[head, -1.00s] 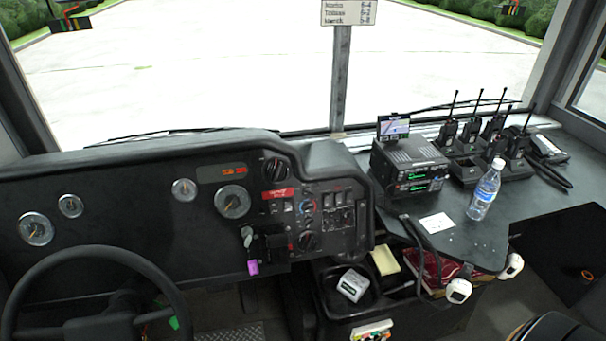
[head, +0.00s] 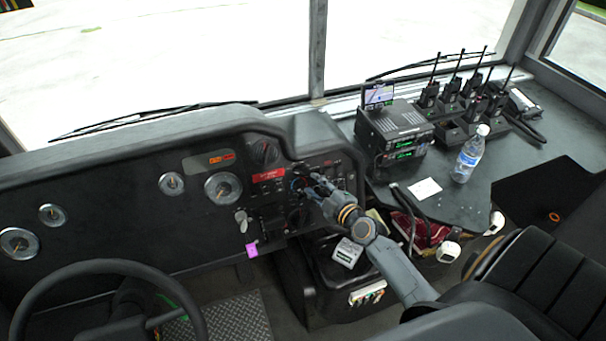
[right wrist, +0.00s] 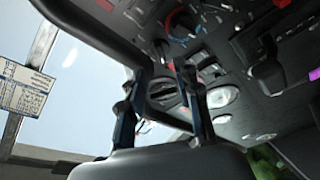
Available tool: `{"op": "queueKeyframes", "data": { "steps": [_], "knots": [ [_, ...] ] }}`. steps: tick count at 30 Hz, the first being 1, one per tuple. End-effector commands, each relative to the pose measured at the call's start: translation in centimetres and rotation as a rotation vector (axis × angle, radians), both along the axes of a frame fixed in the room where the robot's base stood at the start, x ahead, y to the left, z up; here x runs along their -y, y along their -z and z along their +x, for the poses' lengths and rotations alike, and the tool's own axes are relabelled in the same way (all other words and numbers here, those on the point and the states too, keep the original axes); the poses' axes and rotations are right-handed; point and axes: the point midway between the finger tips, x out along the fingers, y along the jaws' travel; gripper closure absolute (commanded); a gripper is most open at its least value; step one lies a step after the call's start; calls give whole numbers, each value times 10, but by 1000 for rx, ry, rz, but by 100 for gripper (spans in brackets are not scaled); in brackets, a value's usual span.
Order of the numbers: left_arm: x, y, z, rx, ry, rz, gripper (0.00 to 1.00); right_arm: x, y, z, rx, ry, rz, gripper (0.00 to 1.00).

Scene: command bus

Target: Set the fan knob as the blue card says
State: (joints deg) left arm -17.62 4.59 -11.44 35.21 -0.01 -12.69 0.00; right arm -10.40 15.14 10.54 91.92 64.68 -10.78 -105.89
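The dashboard's control panel has an upper black knob (head: 265,151), a knob with a red and blue ring (head: 300,184) and a lower black knob (head: 298,217). I cannot read their settings. My right gripper (head: 314,186) is in front of the panel and partly hides the ringed knob. In the right wrist view its fingers (right wrist: 160,72) are apart and empty. A black knob (right wrist: 163,92) shows between them, and the ringed knob (right wrist: 183,25) lies above. A white card with a blue header (right wrist: 22,88) is on the window post; its text is too small to read. My left gripper is not in view.
A radio unit (head: 400,135), several walkie-talkies (head: 470,100), a bottle (head: 469,155) and a white paper (head: 425,188) are on the right counter. The steering wheel (head: 110,270) is at lower left. A lever with a purple tag (head: 252,250) hangs below the panel.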

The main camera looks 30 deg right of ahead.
Motion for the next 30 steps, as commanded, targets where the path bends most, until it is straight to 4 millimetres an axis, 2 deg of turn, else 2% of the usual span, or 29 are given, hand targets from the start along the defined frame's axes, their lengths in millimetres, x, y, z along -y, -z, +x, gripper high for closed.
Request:
{"op": "queueKeyframes", "data": {
  "steps": [3, 9, 15, 23, 28, 30],
  "knots": [
    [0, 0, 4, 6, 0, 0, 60, 0, 5, 26, 1, 0, 3, 67],
    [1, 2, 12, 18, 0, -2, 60, 1, 13, 54, -1, 1, 2, 67],
    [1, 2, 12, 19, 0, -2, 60, 1, 15, 65, -1, -1, 0, 67],
    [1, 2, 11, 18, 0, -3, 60, 1, 16, 66, -1, -1, 0, 67],
    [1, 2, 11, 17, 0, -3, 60, 1, 16, 66, -1, -1, 0, 100],
    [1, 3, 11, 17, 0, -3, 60, 1, 15, 66, -1, -1, 0, 100]
  ]
}}
